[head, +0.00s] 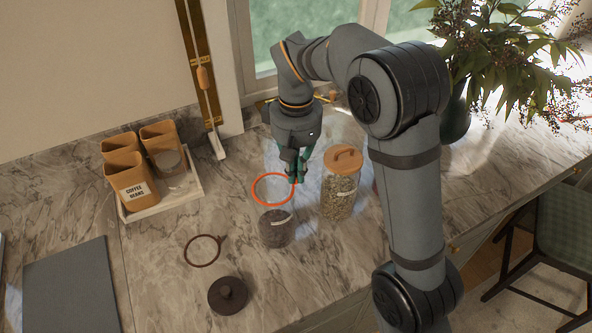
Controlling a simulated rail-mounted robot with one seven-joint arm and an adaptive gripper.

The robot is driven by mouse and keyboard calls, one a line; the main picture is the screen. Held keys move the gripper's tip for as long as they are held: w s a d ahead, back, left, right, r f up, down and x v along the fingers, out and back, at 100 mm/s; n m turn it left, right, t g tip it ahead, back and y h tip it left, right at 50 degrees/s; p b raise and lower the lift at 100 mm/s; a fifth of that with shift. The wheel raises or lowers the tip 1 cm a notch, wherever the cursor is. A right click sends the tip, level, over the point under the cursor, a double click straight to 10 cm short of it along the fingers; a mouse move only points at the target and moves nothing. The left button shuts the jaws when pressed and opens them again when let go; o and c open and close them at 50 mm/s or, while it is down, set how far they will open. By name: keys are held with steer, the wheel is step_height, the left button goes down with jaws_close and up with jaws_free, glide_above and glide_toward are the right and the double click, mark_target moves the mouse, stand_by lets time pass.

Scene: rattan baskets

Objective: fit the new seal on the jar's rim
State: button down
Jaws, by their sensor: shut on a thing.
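An orange ring seal (254,189) hangs in my gripper (296,178), which is shut on its right side. The ring lies roughly level. In the picture it appears just above and behind a small glass jar (277,230) with dark contents and a pale label. The jar stands upright without a lid. I cannot tell the exact height gap between ring and jar. A dark brown ring (187,250) with a small tab lies flat on the counter, left of the jar. A dark round lid (228,296) with a knob lies in front of that ring.
A taller jar with a wooden lid (341,185) stands close to the right of the small jar. A white tray (185,195) with several brown canisters is at left. A grey board (72,290) lies front left. A leafy plant (500,50) stands back right.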

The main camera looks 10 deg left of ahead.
steer(key=c, duration=1.9)
jaws_free()
steer(key=shift+o, duration=0.3)
step_height(320, 180, up, 12)
steer(key=shift+f, duration=0.1)
step_height(320, 180, down, 12)
steer(key=shift+r, duration=0.15)
steer(key=shift+r+p, duration=0.35)
steer(key=shift+p, duration=0.1)
steer(key=shift+f+b, duration=0.15)
steer(key=shift+b, duration=0.5)
